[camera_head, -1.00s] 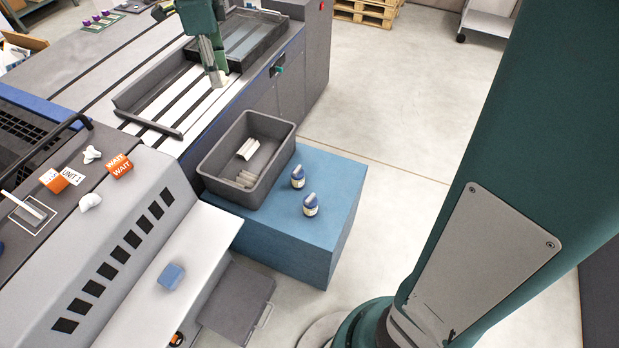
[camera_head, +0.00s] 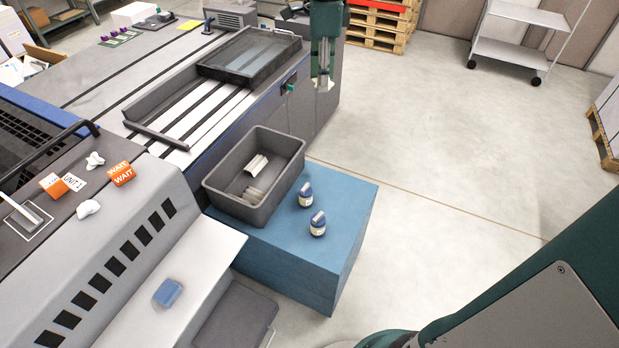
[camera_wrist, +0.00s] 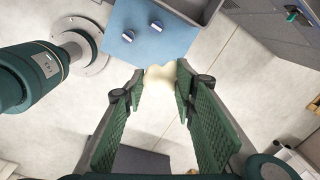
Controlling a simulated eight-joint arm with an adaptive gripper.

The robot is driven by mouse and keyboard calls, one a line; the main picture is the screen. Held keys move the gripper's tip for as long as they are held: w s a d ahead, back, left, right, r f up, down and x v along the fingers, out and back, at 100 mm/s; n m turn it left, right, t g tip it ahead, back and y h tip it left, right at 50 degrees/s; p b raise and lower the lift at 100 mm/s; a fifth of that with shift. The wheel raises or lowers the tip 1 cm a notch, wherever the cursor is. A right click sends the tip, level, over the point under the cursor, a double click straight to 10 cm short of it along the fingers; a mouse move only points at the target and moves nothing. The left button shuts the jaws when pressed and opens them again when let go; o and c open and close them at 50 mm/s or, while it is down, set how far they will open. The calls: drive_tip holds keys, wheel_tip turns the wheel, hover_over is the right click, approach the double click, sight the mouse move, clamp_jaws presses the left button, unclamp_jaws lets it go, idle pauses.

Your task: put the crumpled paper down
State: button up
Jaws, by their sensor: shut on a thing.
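My gripper (camera_wrist: 161,73) is shut on a cream-white crumpled paper (camera_wrist: 159,80), held between its fingertips in the wrist view. In the head view my gripper (camera_head: 323,84) hangs at top centre, pointing down, by the machine's right end; the paper is barely visible there. Two other white crumpled pieces lie on the grey machine top at left, one (camera_head: 95,160) beside the orange WAIT blocks and one (camera_head: 88,208) nearer.
A dark grey bin (camera_head: 285,192) with pale rolls inside stands on a blue block (camera_head: 345,240), beside two small blue-and-white jars (camera_head: 305,195) (camera_head: 317,224). A blue block-like sponge (camera_head: 167,292) lies on the white shelf. Open floor (camera_head: 440,150) stretches to the right.

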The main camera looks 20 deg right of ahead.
hover_over(330, 209)
wheel_tip(330, 209, down, 45)
drive_tip(key=shift+s+b, duration=0.25)
drive_tip(key=shift+b, duration=0.15)
idle(0.4)
drive_tip(key=shift+a+f, duration=0.1)
drive_tip(key=shift+f, duration=0.1)
drive_tip(key=shift+f+b, duration=0.85)
drive_tip(key=shift+f, duration=2.15)
drive_tip(key=shift+f, duration=0.1)
drive_tip(key=shift+f+b, duration=0.5)
drive_tip(key=shift+f, duration=1.3)
